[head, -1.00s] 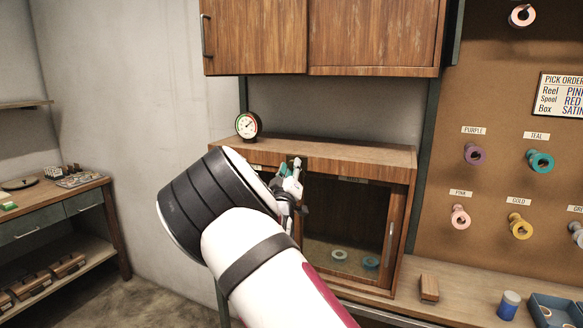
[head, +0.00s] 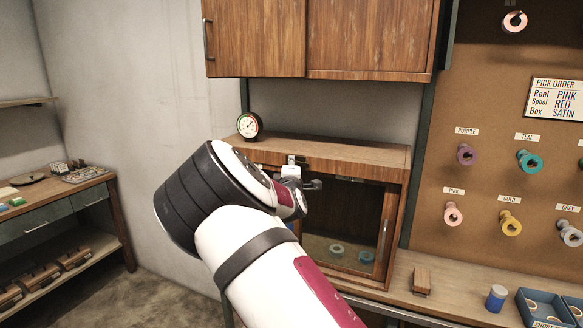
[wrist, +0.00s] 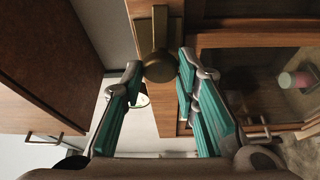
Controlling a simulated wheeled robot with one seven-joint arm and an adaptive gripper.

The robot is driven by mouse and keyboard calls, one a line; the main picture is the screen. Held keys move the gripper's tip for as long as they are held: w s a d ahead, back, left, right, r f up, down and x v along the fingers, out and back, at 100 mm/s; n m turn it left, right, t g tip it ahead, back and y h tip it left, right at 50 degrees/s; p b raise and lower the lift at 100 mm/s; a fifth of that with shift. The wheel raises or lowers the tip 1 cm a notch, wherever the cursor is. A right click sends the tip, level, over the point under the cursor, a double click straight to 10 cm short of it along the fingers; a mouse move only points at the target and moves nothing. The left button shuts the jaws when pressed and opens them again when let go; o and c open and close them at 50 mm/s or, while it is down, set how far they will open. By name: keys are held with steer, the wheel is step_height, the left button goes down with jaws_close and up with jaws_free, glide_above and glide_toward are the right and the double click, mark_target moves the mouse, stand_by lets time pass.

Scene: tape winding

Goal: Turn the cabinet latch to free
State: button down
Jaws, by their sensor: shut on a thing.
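The cabinet (head: 345,163) is a wooden case with a dark glazed front, under the wall cupboard in the head view. Its brass latch (wrist: 159,62) has a round hub and a straight lever that points to the top of the wrist view. My gripper (wrist: 157,76) is shut on the latch, with one teal-padded finger on each side of the hub. The right finger lies close against the hub. In the head view my wrist and arm cover the latch and most of the fingers, so the lever's angle on the cabinet is hidden there.
A round gauge (head: 249,126) stands on the cabinet's left top. The wooden wall cupboard (head: 320,38) hangs above. Two tape rolls sit behind the cabinet glass. A wooden block (head: 422,281), a blue jar (head: 496,298) and a blue tray (head: 545,312) are on the bench at right.

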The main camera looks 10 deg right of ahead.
steer(key=shift+n, duration=0.5)
steer(key=shift+a, duration=0.1)
steer(key=c, duration=1.3)
jaws_free()
steer(key=v, duration=1.2)
steer(key=shift+r, duration=0.2)
steer(key=shift+g, duration=0.3)
